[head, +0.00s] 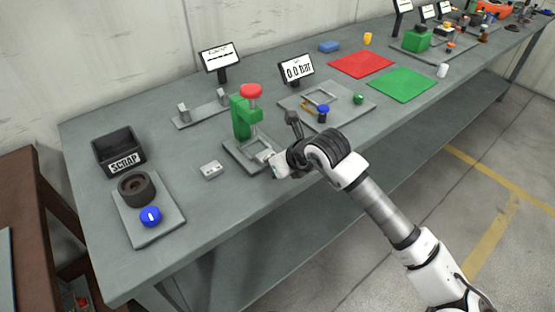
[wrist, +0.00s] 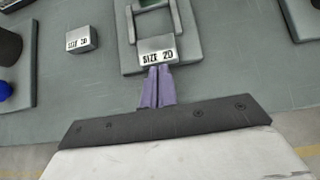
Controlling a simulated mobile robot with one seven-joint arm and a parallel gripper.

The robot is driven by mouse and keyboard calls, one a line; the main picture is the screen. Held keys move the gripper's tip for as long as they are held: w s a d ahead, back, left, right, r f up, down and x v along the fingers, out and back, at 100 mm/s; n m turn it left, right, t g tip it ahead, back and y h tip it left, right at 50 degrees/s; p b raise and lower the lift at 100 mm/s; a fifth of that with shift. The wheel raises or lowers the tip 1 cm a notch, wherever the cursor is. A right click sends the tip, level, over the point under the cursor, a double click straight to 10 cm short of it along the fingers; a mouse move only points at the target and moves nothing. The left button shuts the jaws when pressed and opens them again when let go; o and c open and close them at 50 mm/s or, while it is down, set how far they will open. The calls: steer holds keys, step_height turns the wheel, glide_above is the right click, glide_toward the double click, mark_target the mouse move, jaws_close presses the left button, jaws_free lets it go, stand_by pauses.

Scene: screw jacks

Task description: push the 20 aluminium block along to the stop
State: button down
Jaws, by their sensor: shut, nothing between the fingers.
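The aluminium block marked SIZE 20 (wrist: 157,50) is light grey and sits on the near end of the grey base plate (wrist: 190,50) of a green press (head: 241,117) with a red knob. My gripper (wrist: 157,70) is shut and empty, its purple fingertips at the block's near face; whether they touch it I cannot tell. In the head view my gripper (head: 277,164) is at the plate's right side and partly hides the block. Beyond the block, rails of a grey frame (wrist: 133,22) run toward the press. I cannot make out the stop for certain.
A second small grey block (head: 210,170) with a size label lies loose left of the plate. A black SCRAP bin (head: 119,152) and a plate with a blue knob (head: 151,216) are further left. Another fixture plate (head: 345,112) stands to the right.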

mark_target(264, 153)
steer(key=w+a+b, duration=0.1)
steer(key=w+b, duration=0.1)
steer(key=b, duration=0.1)
steer(key=w+a+b, duration=0.1)
steer(key=shift+w+a+f+b, duration=0.3)
steer(key=shift+w+a+b, duration=0.05)
steer(key=shift+w, duration=0.05)
steer(key=shift+w+a+r+b, duration=0.3)
steer(key=shift+w+a, duration=0.05)
steer(key=shift+w, duration=0.1)
